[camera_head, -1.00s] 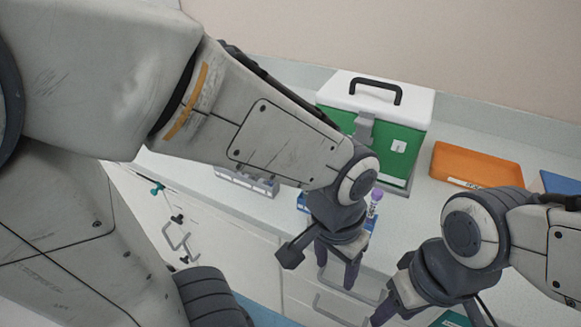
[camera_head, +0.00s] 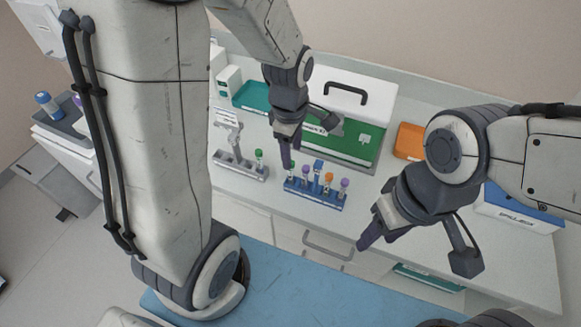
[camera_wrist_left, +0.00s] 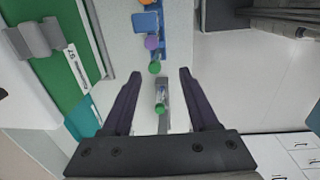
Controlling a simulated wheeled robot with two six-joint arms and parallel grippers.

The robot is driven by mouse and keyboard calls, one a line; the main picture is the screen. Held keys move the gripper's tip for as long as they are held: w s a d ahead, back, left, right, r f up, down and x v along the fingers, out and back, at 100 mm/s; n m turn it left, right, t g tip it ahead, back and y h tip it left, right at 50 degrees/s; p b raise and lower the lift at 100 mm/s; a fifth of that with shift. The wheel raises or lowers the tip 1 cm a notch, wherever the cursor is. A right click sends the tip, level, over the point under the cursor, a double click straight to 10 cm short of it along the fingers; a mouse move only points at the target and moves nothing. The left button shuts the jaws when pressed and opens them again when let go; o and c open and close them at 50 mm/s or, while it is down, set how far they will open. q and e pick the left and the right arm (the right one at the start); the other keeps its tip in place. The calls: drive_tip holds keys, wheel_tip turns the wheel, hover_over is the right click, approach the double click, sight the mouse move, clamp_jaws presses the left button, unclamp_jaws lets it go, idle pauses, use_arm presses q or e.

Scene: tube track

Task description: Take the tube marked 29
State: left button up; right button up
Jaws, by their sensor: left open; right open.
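A blue rack (camera_head: 318,203) stands near the counter's front edge and holds several tubes with green, purple, blue and orange caps. Part of it shows in the left wrist view (camera_wrist_left: 161,52). A grey rack (camera_head: 238,168) to its left holds one green-capped tube (camera_head: 259,155). That tube (camera_wrist_left: 159,104) appears between the fingers in the left wrist view. I cannot read a 29 on any tube. My left gripper (camera_head: 287,158) is open and empty above the counter, between the two racks. My right gripper (camera_head: 365,235) is open and empty, right of the blue rack and in front of the counter.
A green box with a white lid (camera_head: 345,95) stands behind the blue rack. A teal tray (camera_head: 250,97) and an orange tray (camera_head: 408,141) flank it. A blue and white box (camera_head: 520,215) stands far right. Tubes also stand on a side stand (camera_head: 62,115) at left.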

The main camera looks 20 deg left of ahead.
sight(291, 171)
use_arm(q)
drive_tip(key=n, duration=0.3)
drive_tip(key=w+n, duration=0.1)
drive_tip(key=n, duration=0.1)
drive_tip(key=shift+a+r+g+p, duration=0.1)
drive_tip(key=shift+a+g+p, duration=0.15)
drive_tip(key=shift+g+p, duration=0.1)
drive_tip(key=n, duration=0.3)
drive_tip(key=shift+w+a, duration=0.15)
drive_tip(key=shift+w, duration=0.2)
drive_tip(key=shift+f+n, duration=0.2)
drive_tip(key=shift+n, duration=0.2)
wheel_tip(291, 171, down, 5)
drive_tip(key=shift+p, duration=0.5)
wheel_tip(291, 171, down, 5)
drive_tip(key=shift+s+r+p, duration=0.15)
drive_tip(key=shift+r+p, duration=0.05)
drive_tip(key=shift+p, duration=0.65)
drive_tip(key=shift+f, duration=0.35)
clamp_jaws()
